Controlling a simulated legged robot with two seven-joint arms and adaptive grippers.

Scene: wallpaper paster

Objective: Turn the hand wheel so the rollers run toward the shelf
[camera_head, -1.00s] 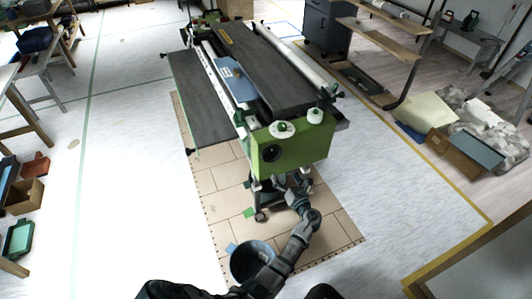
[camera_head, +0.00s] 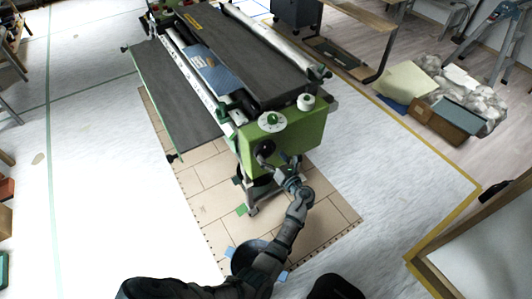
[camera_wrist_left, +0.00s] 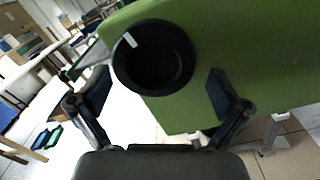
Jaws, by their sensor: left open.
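The paster (camera_head: 240,70) stands mid-view with a green end panel (camera_head: 300,138) facing me. Its black hand wheel (camera_head: 264,149) is on that panel, partly behind my left gripper (camera_head: 274,166). In the left wrist view the wheel (camera_wrist_left: 153,57) is a round black dish with a white mark on its upper left rim. My left gripper (camera_wrist_left: 160,95) is open there, one finger on each side just below the wheel, with nothing held; contact cannot be told. The wooden shelf (camera_head: 352,12) is at the top right, cut off by the frame. My right gripper is out of view.
A dark bucket (camera_head: 240,262) stands on the tiled mat, partly behind my left arm. Boxes (camera_head: 450,118) and crumpled plastic sheeting (camera_head: 487,100) lie to the right.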

